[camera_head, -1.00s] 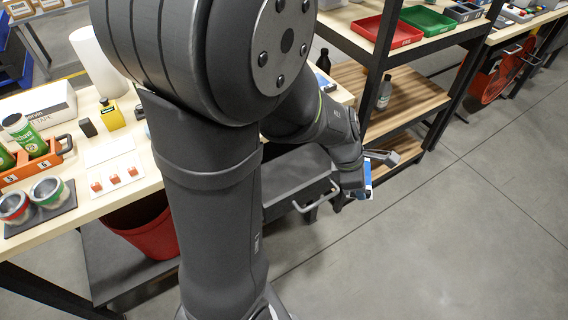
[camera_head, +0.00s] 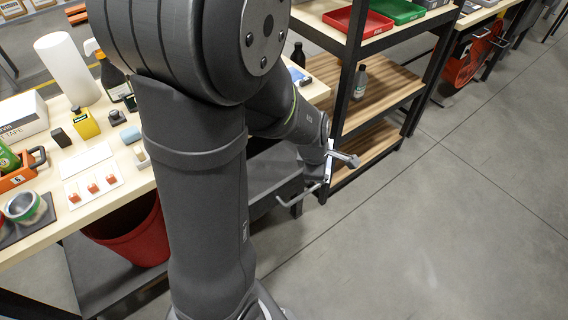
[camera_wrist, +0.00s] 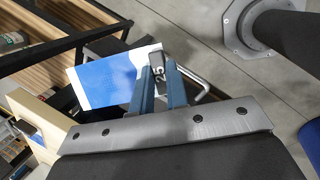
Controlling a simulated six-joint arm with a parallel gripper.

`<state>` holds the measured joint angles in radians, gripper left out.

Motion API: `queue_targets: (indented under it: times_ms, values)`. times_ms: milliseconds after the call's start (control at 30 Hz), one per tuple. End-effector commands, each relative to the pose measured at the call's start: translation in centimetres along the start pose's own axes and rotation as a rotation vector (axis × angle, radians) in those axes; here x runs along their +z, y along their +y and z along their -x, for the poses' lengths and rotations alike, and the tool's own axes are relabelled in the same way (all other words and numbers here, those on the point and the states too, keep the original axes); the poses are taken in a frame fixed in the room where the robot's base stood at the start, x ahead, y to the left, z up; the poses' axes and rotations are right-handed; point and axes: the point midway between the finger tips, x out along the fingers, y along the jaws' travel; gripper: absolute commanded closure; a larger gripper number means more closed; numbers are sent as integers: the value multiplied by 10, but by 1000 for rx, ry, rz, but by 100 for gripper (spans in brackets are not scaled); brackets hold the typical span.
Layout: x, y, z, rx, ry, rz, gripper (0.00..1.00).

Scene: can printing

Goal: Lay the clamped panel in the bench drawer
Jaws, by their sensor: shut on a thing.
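The blue and white panel (camera_wrist: 108,78) is held between the two blue fingers of my gripper (camera_wrist: 162,88) in the wrist view. A dark piece marked 25 sits between the fingers. In the head view, my gripper (camera_head: 338,160) is small, and the panel (camera_head: 329,162) shows as a thin pale sliver. The dark bench drawer (camera_head: 268,172) stands pulled out under the bench, partly hidden by my arm. Its silver handle (camera_head: 298,196) is below and left of my gripper; the handle also shows in the wrist view (camera_wrist: 204,82).
The wooden bench (camera_head: 95,180) carries a paper roll, bottles and small items. A red bin (camera_head: 130,232) stands below it. A shelf rack (camera_head: 375,95) with red and green trays stands just behind my gripper. The floor to the right is clear.

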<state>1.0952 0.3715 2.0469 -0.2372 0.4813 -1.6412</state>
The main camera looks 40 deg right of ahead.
Motion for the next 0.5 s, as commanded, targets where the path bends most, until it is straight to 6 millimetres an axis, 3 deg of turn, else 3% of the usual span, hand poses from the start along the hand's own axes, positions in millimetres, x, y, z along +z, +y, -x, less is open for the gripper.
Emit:
queue_targets:
  times_ms: [433, 500]
  values:
    - [-86, 77, -2, 0, 0, 6, 100]
    - [-88, 72, -20, -7, -1, 3, 100]
